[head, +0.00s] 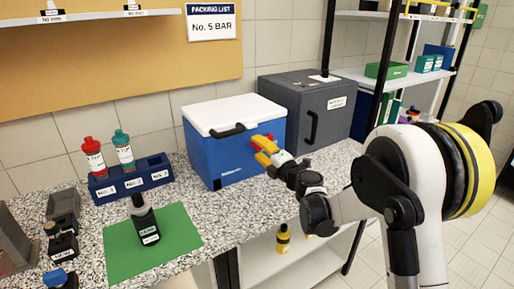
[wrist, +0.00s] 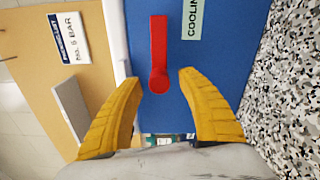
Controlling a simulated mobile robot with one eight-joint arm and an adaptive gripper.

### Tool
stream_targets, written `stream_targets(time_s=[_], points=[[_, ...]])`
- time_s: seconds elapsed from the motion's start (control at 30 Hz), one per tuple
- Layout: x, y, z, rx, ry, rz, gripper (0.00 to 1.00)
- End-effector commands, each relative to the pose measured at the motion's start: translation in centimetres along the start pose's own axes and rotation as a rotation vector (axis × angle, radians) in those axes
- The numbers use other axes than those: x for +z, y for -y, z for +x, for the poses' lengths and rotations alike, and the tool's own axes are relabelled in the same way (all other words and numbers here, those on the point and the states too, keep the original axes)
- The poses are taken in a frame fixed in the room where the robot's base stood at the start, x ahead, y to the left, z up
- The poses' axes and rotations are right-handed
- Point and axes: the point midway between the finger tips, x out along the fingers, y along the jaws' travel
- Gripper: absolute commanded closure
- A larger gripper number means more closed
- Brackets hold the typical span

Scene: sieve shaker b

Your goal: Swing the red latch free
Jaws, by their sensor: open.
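The red latch (wrist: 158,45) is a straight bar with a round end on the blue wall of the cooler (wrist: 205,100). In the head view the cooler (head: 205,155) has a white lid (head: 235,112), which is shut. My gripper (head: 262,151) is at its right side and hides most of the latch (head: 267,137).
A dark grey box (head: 290,95) with a handle stands behind the cooler. A blue rack (head: 130,185) with bottles and a green mat (head: 180,245) with a black bottle (head: 143,218) are at left. Speckled counter is clear in front of the cooler.

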Motion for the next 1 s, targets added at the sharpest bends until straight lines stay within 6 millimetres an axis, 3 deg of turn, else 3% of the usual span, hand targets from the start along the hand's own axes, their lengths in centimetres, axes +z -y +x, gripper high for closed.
stream_targets(time_s=[0.3, 0.5, 0.67, 1.0], points=[[0.1, 0.0, -6.8, 0.0, 0.002, 0.0, 0.54], [0.0, 0.0, -10.1, 0.0, 0.001, 0.0, 0.54], [-0.1, 0.0, -11.1, 0.0, -0.001, 0.0, 0.54], [0.2, -0.5, -11.3, 0.004, 0.01, 0.011, 0.54]])
